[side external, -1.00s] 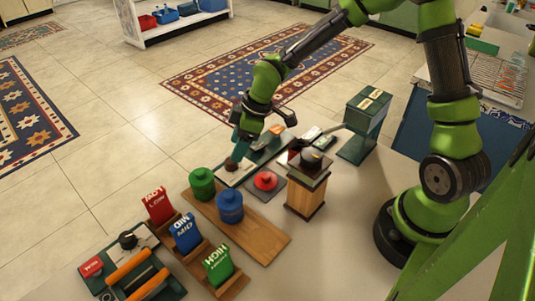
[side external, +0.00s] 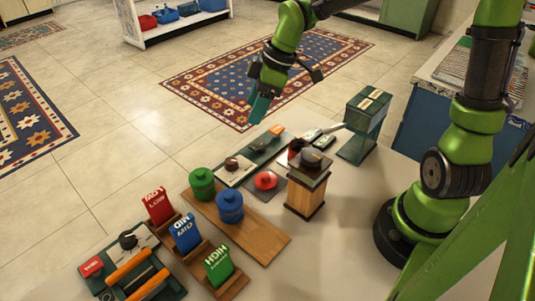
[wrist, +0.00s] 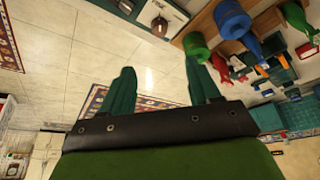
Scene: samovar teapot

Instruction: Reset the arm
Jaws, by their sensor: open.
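My gripper (side external: 260,106) is raised above the far edge of the table in the side view, its teal fingers pointing down. In the wrist view its two fingers (wrist: 155,90) stand apart with nothing between them. A brown-topped knob (side external: 232,163) sits on a white plate on the table, below and left of the gripper. It also shows at the top of the wrist view (wrist: 159,26). A dark green tray (side external: 262,150) with an orange-handled tool lies below the gripper.
Green (side external: 202,183) and blue (side external: 230,206) canisters stand on a wooden board. A red round piece (side external: 265,181), a wooden box with a dark top (side external: 306,190) and a tall green box (side external: 364,125) stand further right. LOW, MID and HIGH cards stand at front left. The air around the gripper is clear.

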